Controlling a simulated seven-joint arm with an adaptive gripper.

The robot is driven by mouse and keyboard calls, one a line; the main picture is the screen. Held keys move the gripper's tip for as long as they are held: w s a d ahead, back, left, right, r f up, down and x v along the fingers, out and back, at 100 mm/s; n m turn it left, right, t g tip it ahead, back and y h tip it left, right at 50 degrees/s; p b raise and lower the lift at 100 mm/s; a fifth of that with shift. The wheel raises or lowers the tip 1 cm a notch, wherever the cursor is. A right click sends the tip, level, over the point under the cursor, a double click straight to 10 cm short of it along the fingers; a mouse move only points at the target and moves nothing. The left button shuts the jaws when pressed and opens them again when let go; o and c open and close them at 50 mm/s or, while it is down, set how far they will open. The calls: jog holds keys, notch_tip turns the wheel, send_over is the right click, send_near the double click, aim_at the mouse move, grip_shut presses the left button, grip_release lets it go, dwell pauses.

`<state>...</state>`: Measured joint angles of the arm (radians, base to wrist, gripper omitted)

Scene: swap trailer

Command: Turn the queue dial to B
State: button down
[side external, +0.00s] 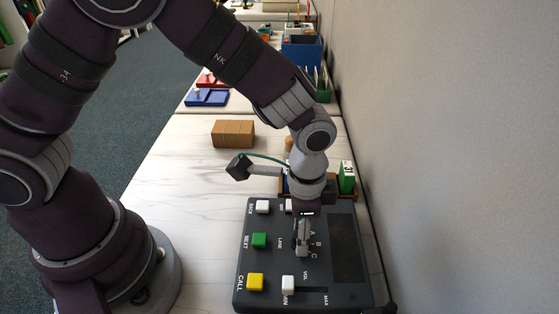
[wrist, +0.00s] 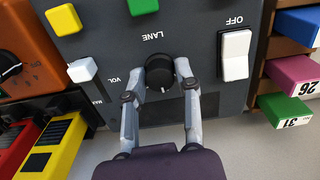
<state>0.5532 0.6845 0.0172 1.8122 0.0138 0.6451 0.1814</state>
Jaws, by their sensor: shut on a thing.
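The queue dial (wrist: 159,72) is a round black knob under the word LANE on a dark grey control panel (side external: 265,301). My gripper (wrist: 160,88) is shut on the dial, with one finger on each side of it in the wrist view. In the side view my gripper (side external: 302,250) points down onto the panel and its fingers hide most of the dial. The letters A, B and C (side external: 317,244) are printed just right of the fingers there. I cannot tell which letter the dial points at.
The panel also has a green button (side external: 259,240), a yellow button (side external: 255,282), a white VOL slider (side external: 288,284) and a white OFF switch (wrist: 236,54). A brown box (side external: 232,133) stands farther back on the table. A wall (side external: 450,150) runs along the right.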

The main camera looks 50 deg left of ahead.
jog(key=shift+m, duration=0.3)
dwell(0.4)
jog(key=c, duration=0.8)
grip_release()
jog(key=shift+r, duration=0.1)
notch_tip(320, 180, up, 12)
jog(key=shift+a, duration=0.1)
